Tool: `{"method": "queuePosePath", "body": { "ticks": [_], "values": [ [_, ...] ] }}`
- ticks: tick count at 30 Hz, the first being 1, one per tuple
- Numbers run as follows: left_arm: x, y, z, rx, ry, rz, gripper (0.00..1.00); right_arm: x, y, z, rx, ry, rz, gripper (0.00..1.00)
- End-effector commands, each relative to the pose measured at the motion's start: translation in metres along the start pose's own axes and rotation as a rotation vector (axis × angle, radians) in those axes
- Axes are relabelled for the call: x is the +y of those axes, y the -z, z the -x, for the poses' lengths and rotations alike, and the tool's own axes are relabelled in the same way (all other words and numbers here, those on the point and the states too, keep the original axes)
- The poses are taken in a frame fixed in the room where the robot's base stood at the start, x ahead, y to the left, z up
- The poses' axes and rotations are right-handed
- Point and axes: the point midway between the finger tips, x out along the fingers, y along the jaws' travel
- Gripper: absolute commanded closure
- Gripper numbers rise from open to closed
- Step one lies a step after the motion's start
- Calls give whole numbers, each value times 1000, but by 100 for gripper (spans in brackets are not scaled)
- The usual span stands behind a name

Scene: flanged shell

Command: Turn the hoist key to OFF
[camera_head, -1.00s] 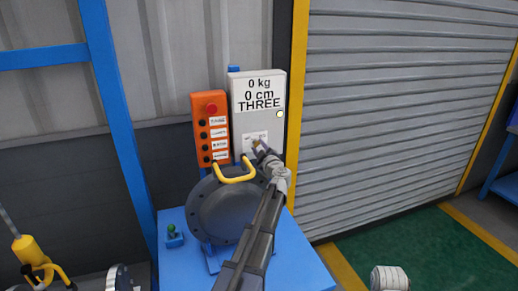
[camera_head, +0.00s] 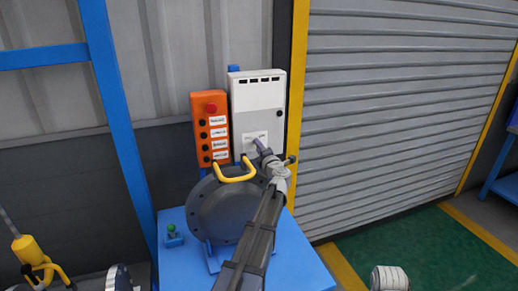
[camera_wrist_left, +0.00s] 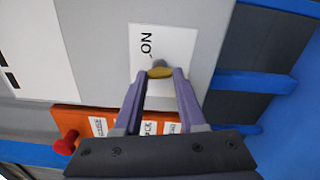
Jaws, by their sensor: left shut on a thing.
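The hoist key (camera_wrist_left: 159,72), a small brass-coloured piece, sits in a white label plate (camera_wrist_left: 148,37) marked "ON" in the left wrist view. Any OFF marking cannot be read. My left gripper (camera_wrist_left: 160,78) is shut on the key, one finger on each side. In the head view my left gripper (camera_head: 261,147) reaches the label plate on the grey control box (camera_head: 277,108) and hides the key. The box's white display (camera_head: 257,95) shows no readings, only a row of dark marks along its top. My right gripper is not in view.
An orange button panel (camera_head: 206,150) with a red knob (camera_head: 211,108) hangs just left of the box. A dark round flange (camera_head: 215,208) with a yellow handle (camera_head: 236,178) stands below on a blue stand (camera_head: 175,260). A yellow post (camera_head: 297,90) is close on the right.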

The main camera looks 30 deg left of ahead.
Motion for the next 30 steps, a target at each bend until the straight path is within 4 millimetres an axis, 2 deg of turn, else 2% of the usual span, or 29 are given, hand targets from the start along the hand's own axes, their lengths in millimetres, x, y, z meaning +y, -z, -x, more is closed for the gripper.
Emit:
{"method": "queuePosePath", "body": {
  "ticks": [15,30],
  "values": [
    [-1,1,1,1,1,432,100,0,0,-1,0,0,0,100],
    [-2,1,1,1,2,603,100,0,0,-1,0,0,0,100]
  ]
}}
